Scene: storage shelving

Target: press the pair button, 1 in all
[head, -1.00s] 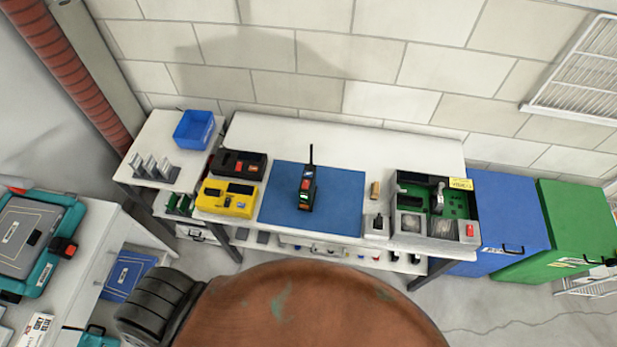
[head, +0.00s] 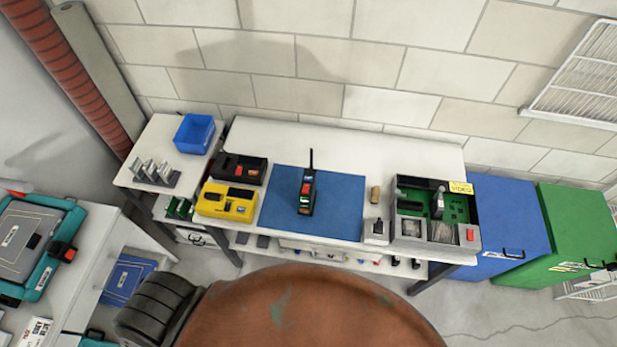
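No control can be read as the pair button at this size. A black handheld radio (head: 307,193) with an antenna, a red patch and a green patch lies on a blue mat (head: 341,205) on the white workbench (head: 300,139). To its left are a yellow device (head: 222,202) and a black device (head: 230,165) with a red patch. To its right is a grey-framed unit (head: 410,243) with a green board and a red button-like patch (head: 470,235). Neither of my grippers is in view.
A blue bin (head: 195,131) and grey upright pieces (head: 151,171) stand on the left side table. A blue cabinet (head: 512,224) and a green cabinet (head: 580,225) stand right of the bench. A large brown rounded shape (head: 310,311) covers the lower middle.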

